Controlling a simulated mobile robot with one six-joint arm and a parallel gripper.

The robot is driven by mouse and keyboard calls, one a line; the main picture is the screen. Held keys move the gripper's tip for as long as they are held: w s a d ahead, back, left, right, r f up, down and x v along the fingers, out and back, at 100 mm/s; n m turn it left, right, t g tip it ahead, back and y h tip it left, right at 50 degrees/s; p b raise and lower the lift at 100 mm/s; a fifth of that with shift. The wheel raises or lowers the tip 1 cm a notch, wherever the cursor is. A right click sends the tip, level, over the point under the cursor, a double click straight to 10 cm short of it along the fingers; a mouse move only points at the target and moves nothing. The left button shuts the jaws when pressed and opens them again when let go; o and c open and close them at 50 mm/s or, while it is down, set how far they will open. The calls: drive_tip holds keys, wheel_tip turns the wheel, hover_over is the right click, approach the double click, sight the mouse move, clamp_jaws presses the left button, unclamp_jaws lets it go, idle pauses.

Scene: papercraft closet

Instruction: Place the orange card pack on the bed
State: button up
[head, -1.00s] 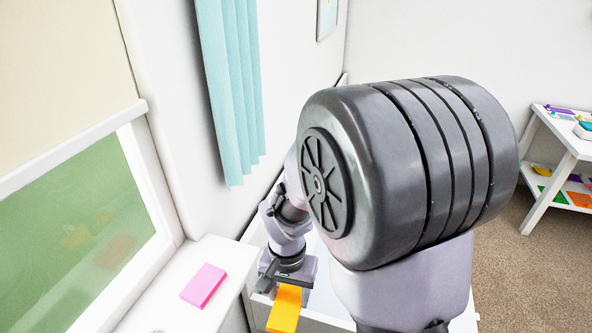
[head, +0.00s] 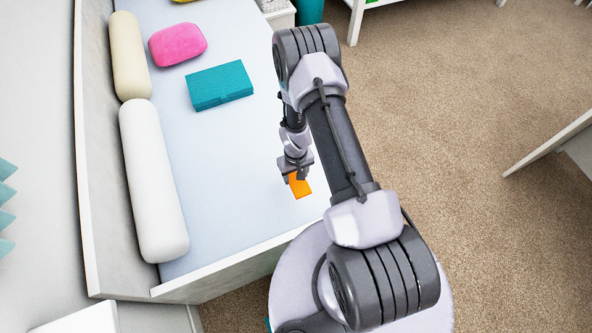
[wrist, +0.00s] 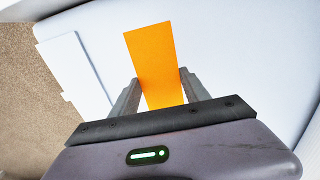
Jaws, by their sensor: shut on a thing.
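The orange card pack (head: 301,187) is a flat orange block held in my gripper (head: 296,177). My gripper is shut on it; the wrist view shows the pack (wrist: 152,55) sticking out between the two grey fingers (wrist: 153,95). The bed (head: 232,160) has a pale blue-white top. In the head view the pack shows over the bed's right side. Whether the pack touches the bed cannot be told.
On the bed are a white bolster (head: 152,185), a cream bolster (head: 129,55), a pink cushion (head: 177,44) and a teal box (head: 219,85). The bed's middle is bare. Brown carpet (head: 440,110) lies to the right. A white panel edge (head: 550,145) stands at far right.

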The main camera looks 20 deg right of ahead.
wheel_tip(320, 180, down, 10)
drive_tip(key=b, duration=0.4)
drive_tip(key=shift+s+a+f, duration=0.1)
drive_tip(key=shift+s, duration=0.05)
drive_tip(key=o, duration=1.4)
drive_tip(key=shift+o, duration=0.2)
wheel_tip(320, 180, up, 12)
drive_tip(key=p, duration=0.5)
drive_tip(key=shift+r, duration=0.25)
drive_tip(key=w+r+m+t, duration=0.1)
drive_tip(key=w+r, duration=0.2)
drive_tip(key=r, duration=0.5)
drive_tip(key=w+r, duration=0.2)
drive_tip(key=r, duration=0.7)
drive_tip(key=s+a+r+m+t, duration=0.1)
drive_tip(key=s+a+r+t, duration=0.15)
drive_tip(key=r, duration=1.55)
drive_tip(key=s+a+r+m+t+y, duration=0.1)
drive_tip(key=s+a+r, duration=0.2)
drive_tip(key=s+r, duration=0.5)
drive_tip(key=s+a+r+m+t+y, duration=0.1)
drive_tip(key=s+a+r, duration=0.2)
drive_tip(key=s+r, duration=0.5)
drive_tip(key=s, duration=0.3)
drive_tip(key=shift+a, duration=0.35)
